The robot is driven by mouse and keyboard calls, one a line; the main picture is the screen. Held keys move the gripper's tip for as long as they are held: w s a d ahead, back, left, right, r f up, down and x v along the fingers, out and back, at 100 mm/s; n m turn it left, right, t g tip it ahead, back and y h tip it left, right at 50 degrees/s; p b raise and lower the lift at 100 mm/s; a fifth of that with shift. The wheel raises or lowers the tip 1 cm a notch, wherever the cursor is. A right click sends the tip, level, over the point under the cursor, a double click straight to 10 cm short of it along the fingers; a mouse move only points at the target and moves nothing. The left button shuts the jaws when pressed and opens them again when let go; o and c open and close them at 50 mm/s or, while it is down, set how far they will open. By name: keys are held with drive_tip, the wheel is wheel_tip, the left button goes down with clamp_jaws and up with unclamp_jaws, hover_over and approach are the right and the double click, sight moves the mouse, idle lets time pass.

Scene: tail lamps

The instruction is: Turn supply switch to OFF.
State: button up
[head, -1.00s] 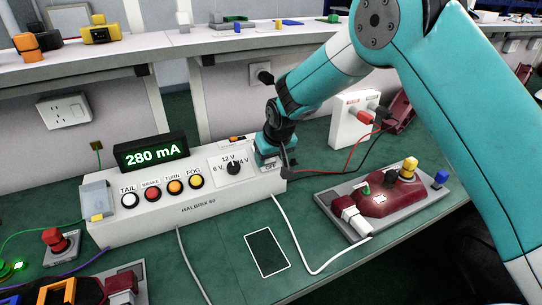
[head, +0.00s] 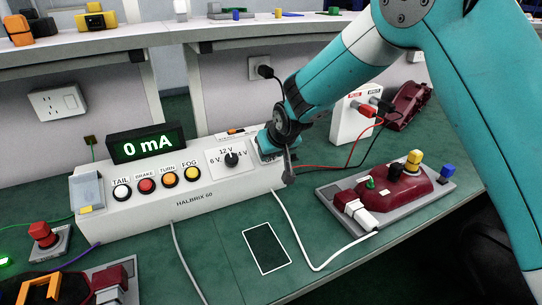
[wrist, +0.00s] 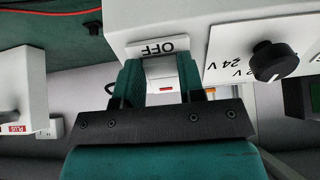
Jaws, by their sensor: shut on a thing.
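The supply switch (wrist: 162,88) is a pale rocker with a red mark, at the right end of the white HALBRIX 60 box (head: 150,217). In the wrist view it sits between the two fingers of my gripper (wrist: 160,76), which is shut on it. The OFF label (wrist: 160,47) shows upside down just beyond the fingertips. In the head view my gripper (head: 272,148) is at the box's right end and hides the switch. The display (head: 146,144) on the box reads 0 mA.
The voltage knob (head: 231,159) and the TAIL, BRAKE, TURN and FOG buttons (head: 147,186) lie left of my gripper. A white socket unit (head: 347,120) with red and black leads stands behind right. A dark red lamp (head: 392,190) on a grey plate is at the right.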

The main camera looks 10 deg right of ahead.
drive_tip(key=o, duration=0.9)
drive_tip(key=shift+o, duration=0.2)
drive_tip(key=v, duration=1.7)
drive_tip(key=shift+r, duration=0.2)
